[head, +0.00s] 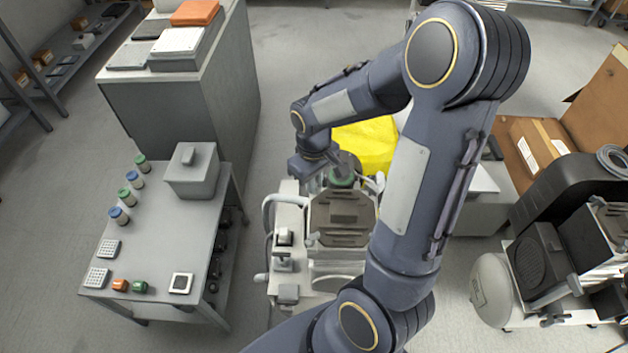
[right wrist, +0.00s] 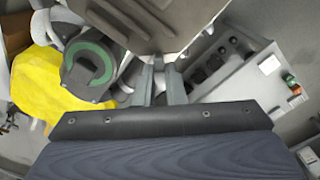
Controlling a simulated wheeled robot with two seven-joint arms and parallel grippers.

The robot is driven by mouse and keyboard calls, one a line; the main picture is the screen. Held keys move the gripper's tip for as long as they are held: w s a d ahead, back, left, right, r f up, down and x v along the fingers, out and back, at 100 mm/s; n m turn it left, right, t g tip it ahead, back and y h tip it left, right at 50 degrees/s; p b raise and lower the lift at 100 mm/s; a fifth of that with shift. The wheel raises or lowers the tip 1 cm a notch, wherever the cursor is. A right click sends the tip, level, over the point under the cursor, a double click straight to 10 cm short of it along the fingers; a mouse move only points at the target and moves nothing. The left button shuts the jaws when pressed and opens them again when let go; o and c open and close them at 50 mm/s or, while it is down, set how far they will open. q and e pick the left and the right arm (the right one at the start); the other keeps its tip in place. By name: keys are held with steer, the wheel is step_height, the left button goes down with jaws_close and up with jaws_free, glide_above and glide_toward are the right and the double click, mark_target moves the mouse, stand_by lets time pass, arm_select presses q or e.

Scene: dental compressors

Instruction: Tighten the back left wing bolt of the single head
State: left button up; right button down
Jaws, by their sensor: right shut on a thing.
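The single head (head: 342,218) is a grey-brown ribbed block on a pale compressor in the middle of the head view. Its underside or edge (right wrist: 165,18) fills the top of the right wrist view. My right gripper (head: 306,168) reaches down at the head's back left corner. In the right wrist view its two fingers (right wrist: 160,72) stand close together by the head's edge, shut on a small part there. That part sits where the back left wing bolt would be, but the fingers mostly hide it. My left gripper is not in view.
A round part with a green ring (right wrist: 90,62) stands close beside the fingers. A yellow cover (head: 365,145) lies behind the compressor. A grey table (head: 150,240) with small jars stands left. Another compressor (head: 495,290) is at the right. My right arm hides the compressor's right side.

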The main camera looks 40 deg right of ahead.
stand_by(0.3)
steer(key=c, duration=1.5)
jaws_free()
steer(key=shift+r+p, duration=0.65)
steer(key=shift+r, duration=3.25)
steer(key=shift+r, duration=0.2)
steer(key=s+a+r+m+t+y+p, duration=0.2)
steer(key=s+a+r+t+p, duration=0.3)
steer(key=s+a+r, duration=0.6)
steer(key=shift+s+r+m+t+y+p, duration=0.4)
steer(key=shift+s+y, duration=0.5)
steer(key=shift+s, duration=0.3)
